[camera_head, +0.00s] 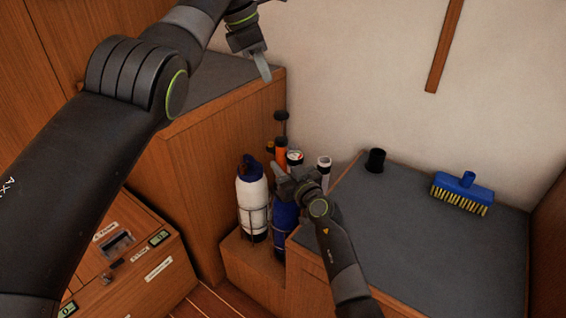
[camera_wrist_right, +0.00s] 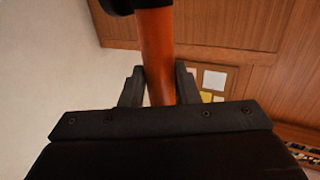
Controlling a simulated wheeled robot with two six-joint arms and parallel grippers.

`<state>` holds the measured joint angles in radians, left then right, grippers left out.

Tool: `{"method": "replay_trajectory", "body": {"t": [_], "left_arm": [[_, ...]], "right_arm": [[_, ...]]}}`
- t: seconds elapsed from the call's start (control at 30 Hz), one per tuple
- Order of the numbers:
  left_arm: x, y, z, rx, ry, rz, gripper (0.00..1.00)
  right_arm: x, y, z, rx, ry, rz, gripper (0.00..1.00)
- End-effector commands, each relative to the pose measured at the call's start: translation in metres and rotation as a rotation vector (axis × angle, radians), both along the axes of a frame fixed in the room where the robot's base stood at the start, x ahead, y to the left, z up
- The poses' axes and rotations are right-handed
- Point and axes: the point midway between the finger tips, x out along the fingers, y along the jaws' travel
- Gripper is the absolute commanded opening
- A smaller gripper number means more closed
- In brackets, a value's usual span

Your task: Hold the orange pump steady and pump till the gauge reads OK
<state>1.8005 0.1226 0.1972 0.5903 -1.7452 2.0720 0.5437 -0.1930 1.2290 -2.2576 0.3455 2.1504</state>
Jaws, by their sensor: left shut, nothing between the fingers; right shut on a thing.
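The orange pump (camera_head: 281,150) stands upright in the corner behind the bottles, with a black handle (camera_head: 281,116) on top. Its lower part is hidden. In the right wrist view the orange barrel (camera_wrist_right: 156,50) runs between my right fingers (camera_wrist_right: 159,84). My right gripper (camera_head: 284,172) is shut on the pump. A small round white gauge (camera_head: 294,157) with some red shows beside the pump; its reading is too small to make out. My left gripper (camera_head: 264,66) is shut and empty, above and left of the pump handle, apart from it.
A white and blue bottle (camera_head: 252,195) and a blue bottle (camera_head: 285,217) stand in wire holders in front. A white tube (camera_head: 323,168) is beside them. A black cup (camera_head: 375,160) and a blue brush (camera_head: 462,187) are on the right grey top (camera_head: 420,240). A wooden cabinet side (camera_head: 215,150) rises at left.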

Motion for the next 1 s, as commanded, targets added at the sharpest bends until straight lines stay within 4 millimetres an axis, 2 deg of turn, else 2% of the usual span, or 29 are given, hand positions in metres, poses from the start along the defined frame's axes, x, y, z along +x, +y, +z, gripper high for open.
{"method": "replay_trajectory", "body": {"t": [1.0], "left_arm": [[0.007,-0.026,-0.003,0.367,-0.591,-1.589,0.00]], "right_arm": [[0.000,0.000,0.000,0.000,0.000,0.000,0.01]]}}
